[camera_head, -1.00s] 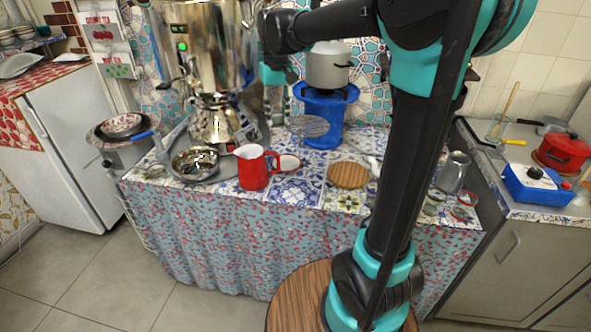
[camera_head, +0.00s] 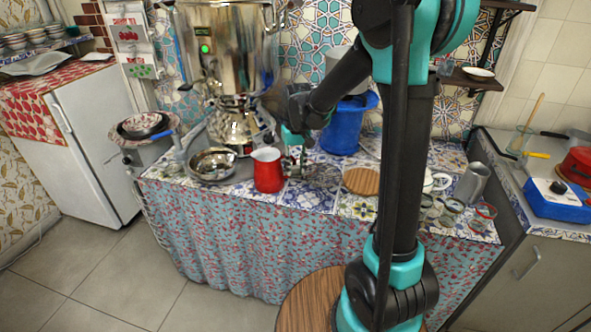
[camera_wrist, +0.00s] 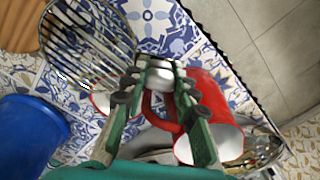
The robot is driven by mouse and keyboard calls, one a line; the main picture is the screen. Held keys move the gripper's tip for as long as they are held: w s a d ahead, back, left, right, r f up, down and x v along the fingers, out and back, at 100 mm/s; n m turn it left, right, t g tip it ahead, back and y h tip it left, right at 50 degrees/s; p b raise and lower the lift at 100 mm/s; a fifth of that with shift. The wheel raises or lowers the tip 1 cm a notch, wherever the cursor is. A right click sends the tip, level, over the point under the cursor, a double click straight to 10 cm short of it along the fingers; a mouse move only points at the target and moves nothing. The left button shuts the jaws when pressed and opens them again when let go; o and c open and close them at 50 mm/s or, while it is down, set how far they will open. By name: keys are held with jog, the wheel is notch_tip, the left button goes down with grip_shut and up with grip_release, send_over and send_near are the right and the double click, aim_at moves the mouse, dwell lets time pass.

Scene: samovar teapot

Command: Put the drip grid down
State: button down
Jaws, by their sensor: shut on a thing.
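The drip grid (camera_head: 322,176), a round metal wire rack, is low over the patterned tiles of the counter, right of the red jug (camera_head: 268,170). I cannot tell whether it touches the tiles. My gripper (camera_head: 293,168) points down beside the jug and is shut on the grid's edge. In the wrist view the grid (camera_wrist: 88,42) spreads out to the upper left of my gripper (camera_wrist: 160,72). The fingers partly hide the held edge. The red jug (camera_wrist: 208,95) is close on the right, its handle behind the fingers.
The samovar (camera_head: 230,60) and a metal bowl (camera_head: 213,164) stand to the left. A blue stand (camera_head: 345,125) is behind the grid. A round wooden board (camera_head: 361,181) lies close to its right. Cups and a metal pitcher (camera_head: 472,184) are farther right.

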jog(key=shift+f, duration=0.5)
jog(key=c, duration=1.2)
grip_release()
notch_tip(320, 180, up, 12)
jog(key=s+d+f+m+t, duration=0.1)
jog(key=s+d+f, duration=0.3)
jog(key=s+d, duration=0.1)
jog(key=s+d+f+m+t, duration=0.1)
jog(key=s+d+f, duration=0.4)
jog(key=s, duration=0.3)
jog(key=s+d+f+t, duration=0.2)
jog(key=s+d+f, duration=0.3)
jog(key=s, duration=0.1)
jog(key=shift+s+f+m, duration=0.25)
jog(key=shift+s+m, duration=0.15)
